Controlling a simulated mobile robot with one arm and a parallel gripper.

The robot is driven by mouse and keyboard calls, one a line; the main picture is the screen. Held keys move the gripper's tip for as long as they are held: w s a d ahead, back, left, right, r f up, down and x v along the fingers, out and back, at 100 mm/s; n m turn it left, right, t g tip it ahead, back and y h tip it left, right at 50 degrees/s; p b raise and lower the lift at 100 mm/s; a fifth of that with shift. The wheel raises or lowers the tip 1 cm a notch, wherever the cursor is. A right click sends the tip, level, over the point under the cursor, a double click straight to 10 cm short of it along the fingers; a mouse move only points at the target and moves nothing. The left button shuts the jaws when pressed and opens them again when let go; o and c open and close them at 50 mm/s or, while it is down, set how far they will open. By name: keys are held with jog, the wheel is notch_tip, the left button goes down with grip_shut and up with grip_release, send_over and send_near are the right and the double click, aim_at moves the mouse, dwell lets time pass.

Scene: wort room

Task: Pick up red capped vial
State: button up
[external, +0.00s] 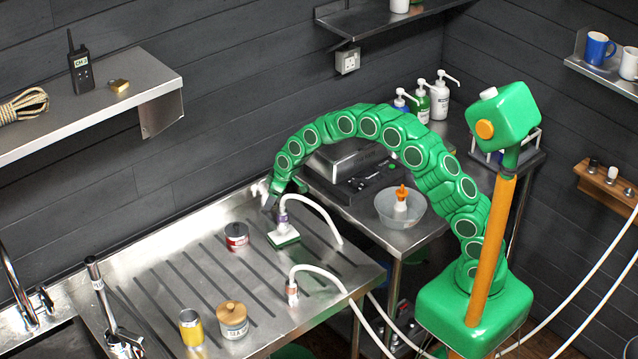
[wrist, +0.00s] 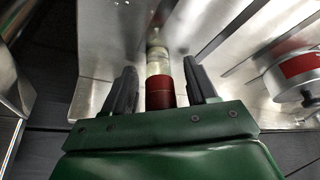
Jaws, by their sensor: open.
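In the wrist view the red capped vial (wrist: 159,64) has a pale, clear body and a dark red cap (wrist: 160,92) on the end nearer me. It lies between the two dark fingers of my gripper (wrist: 158,70), which are open, with a gap visible at each side of the cap. In the external view my gripper (external: 268,196) is low at the back edge of the steel draining board, behind the hose with the green-based head. I cannot make out the vial clearly there.
A red-labelled tin (external: 236,235) stands close by on the draining board (external: 165,275); it also shows at the right of the wrist view (wrist: 297,66). A hose with a green-based head (external: 283,237) sits near my gripper. A yellow tin (external: 191,328) and wooden-lidded jar (external: 233,320) stand in front.

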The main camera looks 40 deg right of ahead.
jog(key=shift+c, duration=0.3)
jog(key=c, duration=1)
jog(key=shift+o, duration=0.2)
jog(key=shift+r, duration=0.5)
notch_tip(320, 180, up, 2)
jog(key=shift+w+r, duration=0.1)
jog(key=shift+r, duration=0.05)
jog(key=s+d+r, duration=0.4)
jog(key=s+r, duration=0.5)
jog(key=s, duration=0.4)
jog(key=shift+s+d+r, duration=0.15)
jog(key=shift+s+r, duration=0.1)
jog(key=shift+r, duration=0.05)
